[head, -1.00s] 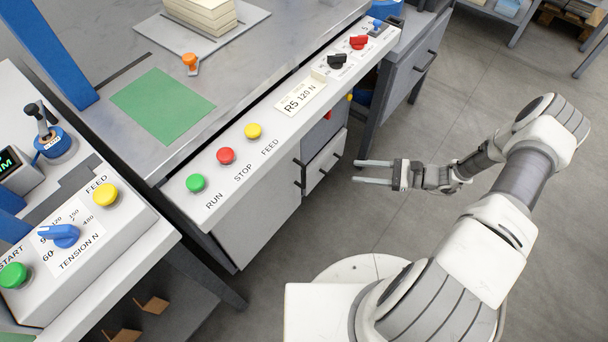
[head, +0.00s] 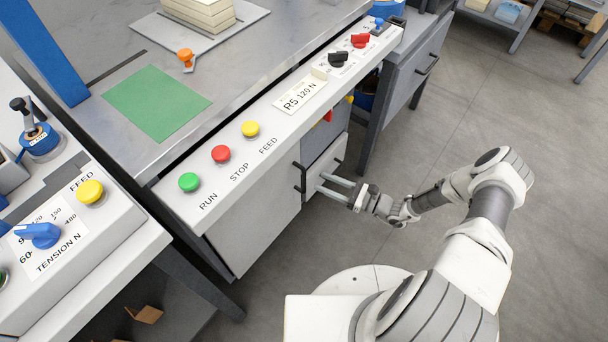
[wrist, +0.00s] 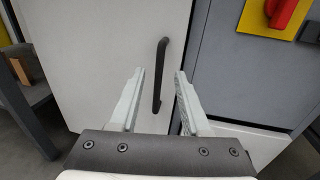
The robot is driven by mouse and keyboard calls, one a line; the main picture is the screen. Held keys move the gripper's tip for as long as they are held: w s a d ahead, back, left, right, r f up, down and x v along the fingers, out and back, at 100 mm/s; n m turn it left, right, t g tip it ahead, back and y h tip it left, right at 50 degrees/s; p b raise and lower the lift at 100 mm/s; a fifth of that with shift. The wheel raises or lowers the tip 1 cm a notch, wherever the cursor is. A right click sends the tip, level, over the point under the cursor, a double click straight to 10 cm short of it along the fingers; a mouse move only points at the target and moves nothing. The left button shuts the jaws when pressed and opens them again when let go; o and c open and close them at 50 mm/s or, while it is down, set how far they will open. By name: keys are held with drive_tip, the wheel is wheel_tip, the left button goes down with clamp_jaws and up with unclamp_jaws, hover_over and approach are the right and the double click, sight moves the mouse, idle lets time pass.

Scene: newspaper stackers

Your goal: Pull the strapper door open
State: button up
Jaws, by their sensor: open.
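The strapper door is a white panel (head: 250,232) below the slanted button console; it fills the middle of the wrist view (wrist: 105,45) and looks shut. Its black upright bar handle (head: 299,178) is near the door's right edge and also shows in the wrist view (wrist: 157,72). My gripper (head: 322,184) is open and empty, pointing at the door. In the wrist view its two pale fingers (wrist: 159,74) stand on either side of the handle in the picture. In the head view the fingertips look slightly short of the handle.
A second, smaller front with a dark handle (head: 338,166) lies right of the door. A red switch on a yellow plate (wrist: 256,14) is at upper right in the wrist view. The console (head: 221,154) overhangs the door. Grey floor (head: 420,250) is clear right of the cabinet.

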drive_tip(key=b+x, duration=0.1)
drive_tip(key=x, duration=0.6)
drive_tip(key=shift+w+a, duration=0.1)
drive_tip(key=shift+a, duration=0.25)
clamp_jaws()
idle(1.0)
